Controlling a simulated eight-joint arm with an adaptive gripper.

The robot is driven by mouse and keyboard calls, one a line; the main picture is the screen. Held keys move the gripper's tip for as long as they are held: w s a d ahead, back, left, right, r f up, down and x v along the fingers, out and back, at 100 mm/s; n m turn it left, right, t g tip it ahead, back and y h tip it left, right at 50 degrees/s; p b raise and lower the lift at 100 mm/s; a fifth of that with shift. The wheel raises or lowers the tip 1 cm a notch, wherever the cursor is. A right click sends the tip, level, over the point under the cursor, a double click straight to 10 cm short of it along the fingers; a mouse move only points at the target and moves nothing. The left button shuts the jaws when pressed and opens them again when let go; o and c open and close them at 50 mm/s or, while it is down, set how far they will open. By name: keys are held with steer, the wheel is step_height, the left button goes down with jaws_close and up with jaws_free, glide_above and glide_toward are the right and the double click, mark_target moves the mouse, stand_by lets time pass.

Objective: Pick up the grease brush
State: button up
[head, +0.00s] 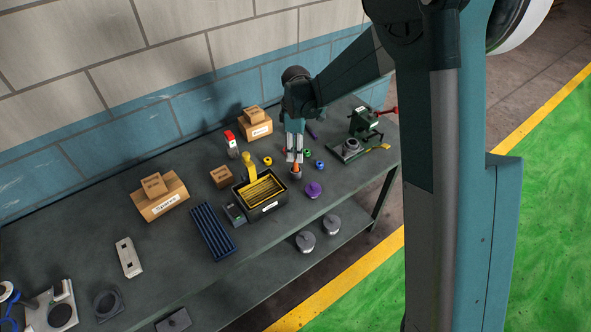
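A small orange-tipped item (296,165) stands upright in a small grey pot (296,174) on the bench. It looks like the grease brush in its pot, but it is too small to be sure. My gripper (294,156) points down right above it, with its two pale fingertips at or just over the orange top. I cannot tell whether the fingers touch it or are closed on it. The fingers hide part of its upper end.
A black bin (275,205) with yellow pieces stands left of the pot on the dark bench (175,245). Small green (308,153), blue (319,165) and purple (313,190) pieces lie close by on the right. A green machine (362,125) stands farther right.

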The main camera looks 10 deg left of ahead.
mark_target(295, 164)
steer(key=shift+f, duration=0.1)
stand_by(0.3)
steer(key=shift+f, duration=1.2)
steer(key=shift+s+f+p, duration=0.1)
steer(key=shift+f+p, duration=0.2)
steer(key=shift+f, duration=2.3)
steer(key=shift+a, duration=0.1)
steer(key=c, duration=1)
